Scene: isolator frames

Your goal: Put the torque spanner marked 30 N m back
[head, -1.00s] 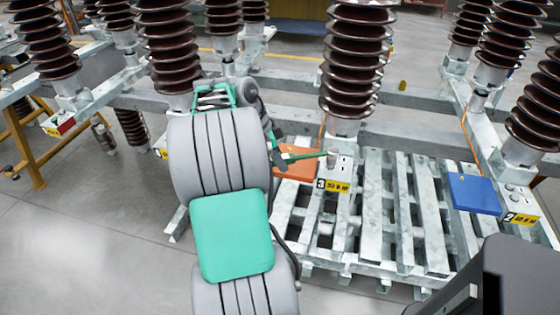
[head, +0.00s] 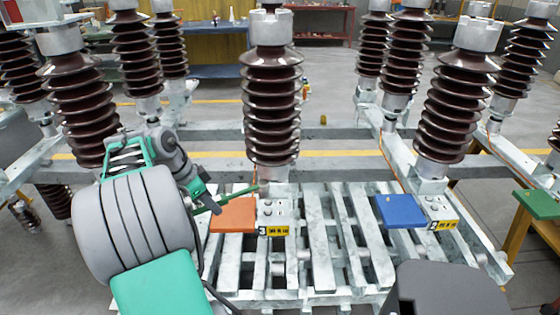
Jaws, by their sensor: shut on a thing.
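My gripper (head: 200,198) is at the left, beside the middle insulator's base. It is shut on a thin green bar (head: 237,195), which looks like the torque spanner. The bar points right, above the far edge of an orange pad (head: 233,216), and its tip is near the foot of the insulator (head: 271,110). I cannot tell if the tip touches anything. No 30 N m marking is readable, and my gripper and arm hide part of the spanner.
A plate marked 3 (head: 273,230) lies right of the orange pad. A blue pad (head: 400,211) and a plate marked 2 (head: 443,224) are further right on the slatted steel frame (head: 320,262). A green-topped bench (head: 538,204) stands at the right edge. Tall insulators crowd the back.

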